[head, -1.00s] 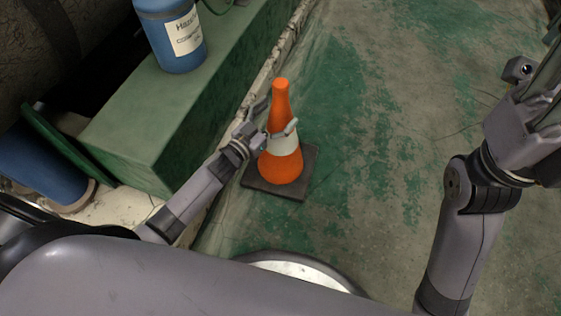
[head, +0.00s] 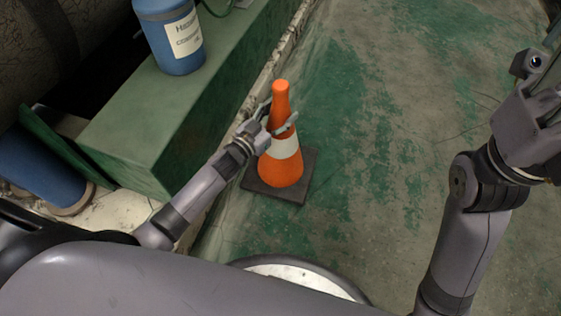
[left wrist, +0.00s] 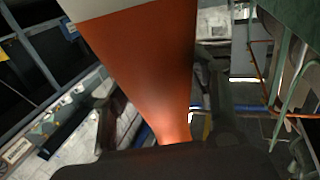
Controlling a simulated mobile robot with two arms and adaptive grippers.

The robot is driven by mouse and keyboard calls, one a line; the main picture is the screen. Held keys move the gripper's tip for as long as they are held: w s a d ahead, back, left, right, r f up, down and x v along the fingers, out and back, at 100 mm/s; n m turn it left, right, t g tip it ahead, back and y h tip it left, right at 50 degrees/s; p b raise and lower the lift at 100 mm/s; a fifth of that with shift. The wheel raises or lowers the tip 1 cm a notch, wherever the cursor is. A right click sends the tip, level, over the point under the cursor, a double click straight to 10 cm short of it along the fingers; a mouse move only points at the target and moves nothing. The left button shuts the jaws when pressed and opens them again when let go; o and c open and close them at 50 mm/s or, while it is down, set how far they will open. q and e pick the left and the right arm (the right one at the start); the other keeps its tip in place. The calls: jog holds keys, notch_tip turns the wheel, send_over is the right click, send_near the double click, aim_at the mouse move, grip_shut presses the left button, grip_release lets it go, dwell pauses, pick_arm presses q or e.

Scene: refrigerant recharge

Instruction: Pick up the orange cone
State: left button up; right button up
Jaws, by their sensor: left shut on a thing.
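The orange cone (head: 281,168) with a white band and a dark square base (head: 298,190) stands upright on the floor in the middle of the head view. My left gripper (head: 279,118) is shut on the cone's upper part, just above the white band. In the left wrist view the cone (left wrist: 150,60) fills the middle, between the fingers. My right gripper (head: 535,120) is at the right edge of the head view, away from the cone. Its fingers are cut off by the picture edge.
A green plinth (head: 135,130) stands left of the cone, with a blue labelled cylinder (head: 172,40) on top. Another blue cylinder (head: 40,172) lies at the far left. The worn green floor (head: 390,150) right of the cone is clear.

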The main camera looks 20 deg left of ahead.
pick_arm(q)
jog(key=shift+d, duration=0.15)
grip_shut()
jog(key=shift+r, duration=0.15)
jog(key=shift+r, duration=0.2)
